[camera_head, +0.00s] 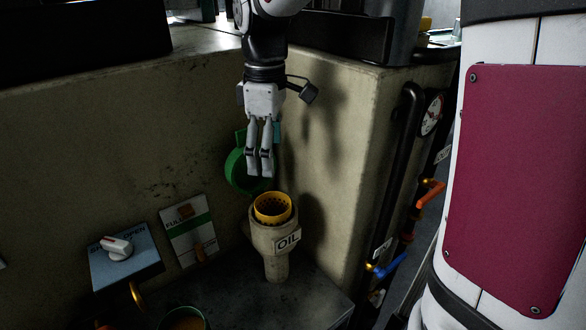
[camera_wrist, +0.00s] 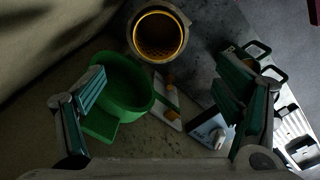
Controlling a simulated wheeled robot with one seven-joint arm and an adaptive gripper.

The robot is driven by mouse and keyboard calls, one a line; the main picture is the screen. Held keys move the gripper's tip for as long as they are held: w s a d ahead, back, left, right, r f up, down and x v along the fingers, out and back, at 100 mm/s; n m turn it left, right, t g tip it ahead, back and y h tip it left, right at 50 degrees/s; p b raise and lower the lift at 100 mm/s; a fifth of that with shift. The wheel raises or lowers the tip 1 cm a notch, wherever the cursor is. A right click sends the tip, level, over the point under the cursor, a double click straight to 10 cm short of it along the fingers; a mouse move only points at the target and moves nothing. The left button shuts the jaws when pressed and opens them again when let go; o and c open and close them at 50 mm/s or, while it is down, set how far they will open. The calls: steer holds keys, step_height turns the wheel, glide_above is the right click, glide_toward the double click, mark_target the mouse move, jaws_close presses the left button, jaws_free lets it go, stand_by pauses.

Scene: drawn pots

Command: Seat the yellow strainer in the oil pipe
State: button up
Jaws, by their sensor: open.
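The yellow strainer (camera_head: 272,207) sits in the mouth of the beige oil pipe (camera_head: 275,254), which carries a plate reading OIL. Its rim stands slightly above the pipe's mouth at the top in the head view. In the wrist view the strainer (camera_wrist: 158,36) lies inside the round pipe mouth (camera_wrist: 136,61), with its perforated bottom visible. My gripper (camera_head: 260,172) is above the pipe, pointing down, and holds nothing. In the wrist view its two fingers (camera_wrist: 163,112) are wide apart, and the strainer is beyond them near the top edge. Whether the strainer is fully down cannot be told.
A green funnel-like lid (camera_head: 237,172) is by the wall behind my gripper; it also shows between the fingers in the wrist view (camera_wrist: 128,92). A blue panel with a knob (camera_head: 122,262) and a gauge plate (camera_head: 188,230) stand left. Pipes with valves (camera_head: 430,193) are right.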

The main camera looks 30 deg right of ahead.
steer(key=s+r+m+t, duration=0.1)
steer(key=s+m, duration=0.4)
steer(key=s, duration=0.5)
steer(key=s+r+m+t, duration=0.2)
steer(key=s+m+t, duration=0.2)
steer(key=s, duration=0.6)
steer(key=shift+d+m, duration=0.2)
steer(key=shift+m, duration=0.7)
